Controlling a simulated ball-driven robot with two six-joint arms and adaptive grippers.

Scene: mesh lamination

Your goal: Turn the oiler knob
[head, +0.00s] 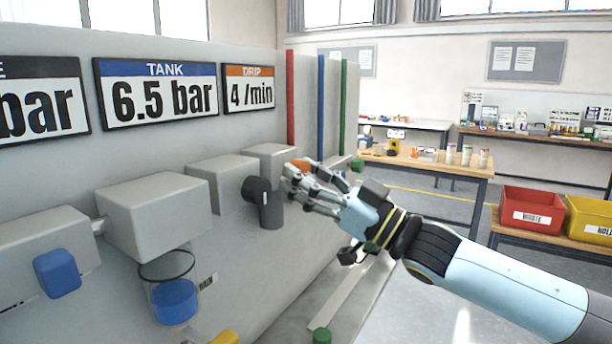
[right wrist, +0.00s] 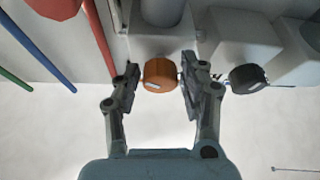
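The oiler knob is a short orange cylinder with a pale mark. It sits on the front of the grey box below the DRIP sign (head: 249,88). In the right wrist view the orange knob (right wrist: 160,75) lies between the two fingers, with a small gap on the left and the right finger very close to it. In the head view the knob (head: 301,164) is partly hidden by the fingers of my right gripper (head: 300,182). The right gripper is open around the knob; I cannot tell whether the right finger touches it. My left gripper is not in view.
A black knob (head: 256,190) and a dark cylinder (head: 271,212) are close left of the right gripper. Further left are a blue knob (head: 57,273) and a clear bowl with blue contents (head: 174,300). Red, blue and green pipes (head: 290,103) stand behind.

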